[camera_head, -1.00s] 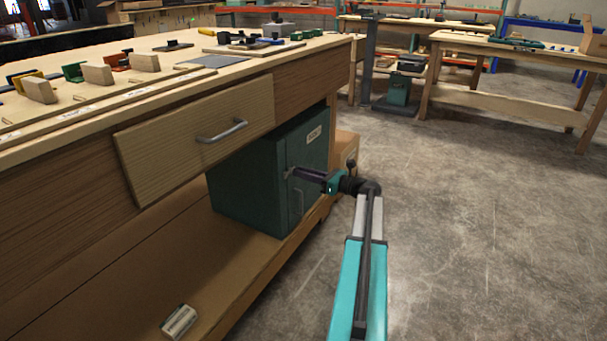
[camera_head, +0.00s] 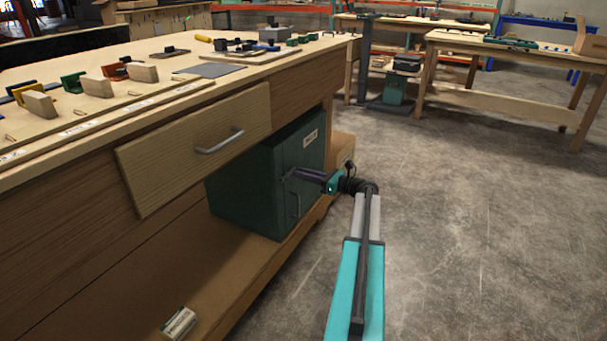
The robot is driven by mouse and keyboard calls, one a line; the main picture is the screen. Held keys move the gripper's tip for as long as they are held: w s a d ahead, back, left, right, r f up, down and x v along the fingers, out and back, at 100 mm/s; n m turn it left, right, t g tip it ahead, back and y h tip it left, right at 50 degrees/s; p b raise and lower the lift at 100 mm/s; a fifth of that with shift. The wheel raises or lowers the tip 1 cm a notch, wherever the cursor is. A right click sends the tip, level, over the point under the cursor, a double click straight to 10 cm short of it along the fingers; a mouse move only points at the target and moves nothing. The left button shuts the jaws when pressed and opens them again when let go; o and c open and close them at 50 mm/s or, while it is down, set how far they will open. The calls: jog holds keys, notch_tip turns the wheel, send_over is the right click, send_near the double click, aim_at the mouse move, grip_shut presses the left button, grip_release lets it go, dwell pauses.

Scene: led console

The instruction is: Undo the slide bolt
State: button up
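The green metal cabinet (camera_head: 240,192) stands on the lower shelf under the workbench, its door facing right with a vertical handle (camera_head: 298,204) and a pale label. A small grey metal piece (camera_head: 287,176), perhaps the slide bolt, shows at the door's left side. My gripper (camera_head: 293,175) reaches in from the right, its dark fingers level and their tips at or very near this piece. The fingers hide most of it, so I cannot tell whether the bolt is drawn or whether they grip it. The door looks closed.
A wooden drawer (camera_head: 180,150) with a grey handle juts from the bench above and left of the cabinet. The benchtop (camera_head: 150,62) holds wooden blocks and coloured fixtures. The concrete floor at right is clear.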

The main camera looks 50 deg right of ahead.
jog(key=o, duration=0.4)
jog(key=shift+d, duration=0.25)
jog(key=shift+o, duration=0.2)
jog(key=p+v, duration=0.4)
jog(key=v, duration=0.9)
jog(key=shift+s, duration=0.4)
jog(key=shift+d, duration=0.1)
